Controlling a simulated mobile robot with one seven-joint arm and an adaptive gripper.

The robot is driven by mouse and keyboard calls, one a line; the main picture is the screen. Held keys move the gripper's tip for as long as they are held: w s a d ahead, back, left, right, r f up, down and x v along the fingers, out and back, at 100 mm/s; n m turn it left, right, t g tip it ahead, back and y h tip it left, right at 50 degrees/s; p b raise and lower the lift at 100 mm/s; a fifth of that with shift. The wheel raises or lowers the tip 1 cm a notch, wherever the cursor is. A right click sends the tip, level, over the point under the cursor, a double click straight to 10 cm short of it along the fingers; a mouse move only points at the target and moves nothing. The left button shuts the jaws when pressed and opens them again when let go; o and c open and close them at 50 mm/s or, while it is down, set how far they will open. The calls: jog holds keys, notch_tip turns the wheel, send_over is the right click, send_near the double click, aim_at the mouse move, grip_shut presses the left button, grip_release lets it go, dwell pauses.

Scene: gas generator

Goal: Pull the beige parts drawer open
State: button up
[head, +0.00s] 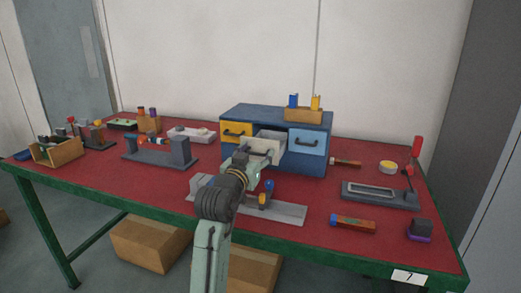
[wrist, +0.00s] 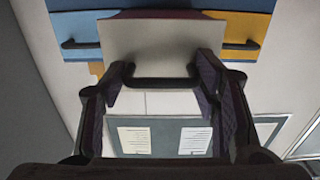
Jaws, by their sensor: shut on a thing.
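The beige parts drawer (head: 268,146) is the middle one of the blue cabinet (head: 270,115). It stands out from the cabinet, and its open inside shows in the head view. In the wrist view its pale front (wrist: 163,45) faces me, with a dark bar handle (wrist: 162,83) across it. My gripper (head: 245,165) is at the drawer front. In the wrist view my gripper (wrist: 163,80) has one finger at each end of the handle, shut on it. The head view hides the handle behind my gripper.
A yellow drawer (head: 236,133) and a light blue drawer (head: 306,142) flank it, both closed. A grey plate with small parts (head: 285,212) lies in front under my arm. A wooden box with blue and yellow items (head: 303,115) stands on the cabinet. Red table (head: 330,190) shows bare patches to the right.

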jog(key=shift+s, duration=0.65)
jog(key=o, duration=1.5)
jog(key=shift+a, duration=0.1)
jog(key=v, duration=1.2)
